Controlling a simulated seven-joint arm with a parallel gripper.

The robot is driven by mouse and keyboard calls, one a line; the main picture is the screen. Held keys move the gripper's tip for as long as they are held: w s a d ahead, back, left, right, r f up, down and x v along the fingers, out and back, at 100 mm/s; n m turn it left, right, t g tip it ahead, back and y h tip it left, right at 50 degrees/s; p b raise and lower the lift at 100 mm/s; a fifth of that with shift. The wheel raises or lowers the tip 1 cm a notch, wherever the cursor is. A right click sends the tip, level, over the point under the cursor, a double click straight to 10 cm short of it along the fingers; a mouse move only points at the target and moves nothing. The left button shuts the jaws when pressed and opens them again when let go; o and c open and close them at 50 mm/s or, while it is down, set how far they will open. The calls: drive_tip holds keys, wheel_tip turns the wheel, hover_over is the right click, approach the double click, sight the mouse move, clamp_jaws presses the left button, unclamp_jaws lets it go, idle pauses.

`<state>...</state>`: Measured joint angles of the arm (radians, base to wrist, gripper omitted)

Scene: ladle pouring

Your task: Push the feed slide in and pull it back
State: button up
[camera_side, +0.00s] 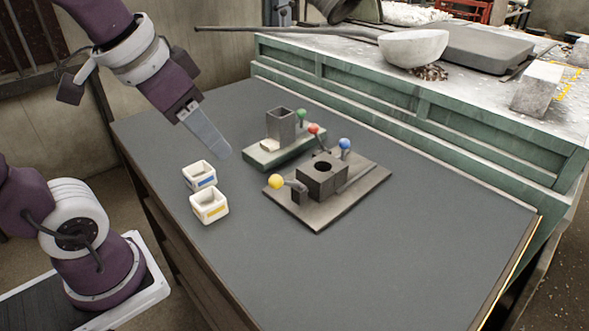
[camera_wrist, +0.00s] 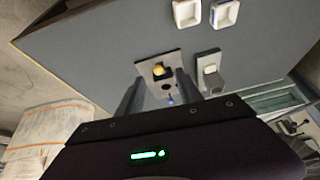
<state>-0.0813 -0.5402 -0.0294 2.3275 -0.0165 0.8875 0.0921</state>
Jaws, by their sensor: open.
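A grey square hopper (camera_side: 281,127) stands on a green base (camera_side: 255,161), with a green knob (camera_side: 300,113) beside it. In front, a dark block with a round hole (camera_side: 321,177) sits on a flat grey plate (camera_side: 318,217). Yellow (camera_side: 276,181), red (camera_side: 313,128) and blue (camera_side: 345,144) knobs stand around this block. I cannot tell for certain which knob belongs to the feed slide. My gripper (camera_side: 222,153) is open and empty, above the table left of the hopper. The wrist view shows the yellow knob (camera_wrist: 157,70) between the fingers, apart from them.
Two small white cups, one blue-marked (camera_side: 200,176) and one yellow-marked (camera_side: 209,206), stand left of the fixtures. A green workbench (camera_side: 420,110) with a pale bowl (camera_side: 413,48) runs behind the table. The front and right of the grey tabletop (camera_side: 400,260) are clear.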

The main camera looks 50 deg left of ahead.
drive_tip(key=w+a, duration=0.2)
drive_tip(key=w, duration=0.6)
drive_tip(key=w+a, duration=0.3)
drive_tip(key=w, duration=0.4)
drive_tip(key=m+g, duration=0.1)
approach(299, 111)
drive_tip(key=shift+h, duration=0.4)
drive_tip(key=x, duration=0.5)
drive_tip(key=shift+a+f, duration=0.15)
drive_tip(key=shift+a, duration=0.2)
drive_tip(key=x, duration=0.6)
drive_tip(key=shift+w+f, duration=0.15)
drive_tip(key=shift+f, duration=0.2)
drive_tip(key=shift+w+f, duration=0.1)
drive_tip(key=shift+f, duration=0.1)
clamp_jaws()
